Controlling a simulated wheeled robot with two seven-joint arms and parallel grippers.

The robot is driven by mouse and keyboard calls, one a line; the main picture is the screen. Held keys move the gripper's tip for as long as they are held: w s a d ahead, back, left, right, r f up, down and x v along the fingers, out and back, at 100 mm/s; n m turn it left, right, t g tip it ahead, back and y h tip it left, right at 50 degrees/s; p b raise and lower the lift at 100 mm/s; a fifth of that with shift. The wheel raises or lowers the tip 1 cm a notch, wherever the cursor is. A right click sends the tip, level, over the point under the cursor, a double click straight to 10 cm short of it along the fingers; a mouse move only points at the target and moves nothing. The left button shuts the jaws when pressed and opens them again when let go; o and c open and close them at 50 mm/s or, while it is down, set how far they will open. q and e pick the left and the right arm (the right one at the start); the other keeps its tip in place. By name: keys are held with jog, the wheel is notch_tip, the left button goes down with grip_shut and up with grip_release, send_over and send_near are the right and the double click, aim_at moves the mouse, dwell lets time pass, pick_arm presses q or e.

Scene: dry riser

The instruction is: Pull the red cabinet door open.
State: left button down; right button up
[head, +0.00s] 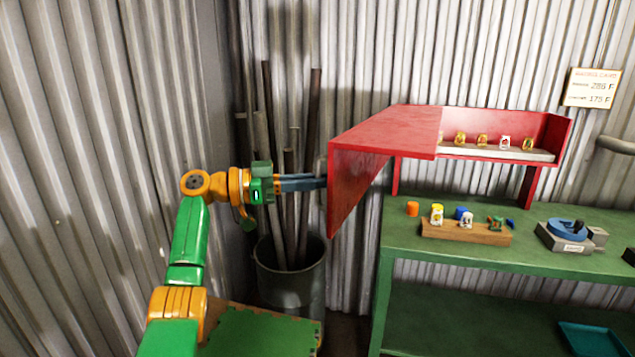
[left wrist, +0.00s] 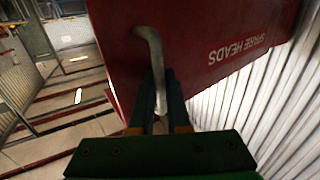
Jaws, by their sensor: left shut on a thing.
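The red cabinet (head: 535,110) is mounted above the green bench, and its inside shows on the right. Its red door (head: 350,185) stands swung out at the left end, with its outer face turned left towards my gripper. In the left wrist view, the door (left wrist: 220,70) bears the upside-down words "SPARE HEADS" and a bent grey bar handle (left wrist: 154,50). My left gripper (head: 322,182) is shut on the handle; the fingers (left wrist: 158,95) close around its lower part in the wrist view. My right gripper is in neither view.
A grey bin (head: 290,285) holding several upright pipes stands just behind my left arm. A corrugated wall (head: 90,120) is at the left.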

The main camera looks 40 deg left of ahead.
pick_arm(q)
jog(key=c, duration=1.2)
grip_release()
jog(key=shift+o, duration=0.2)
jog(key=shift+s+a+f, duration=0.1)
jog(key=shift+s+a, duration=0.05)
jog(key=shift+s, duration=0.05)
jog(key=b+v, duration=0.1)
jog(key=v, duration=0.5)
jog(key=shift+s, duration=0.15)
jog(key=shift+a, duration=0.15)
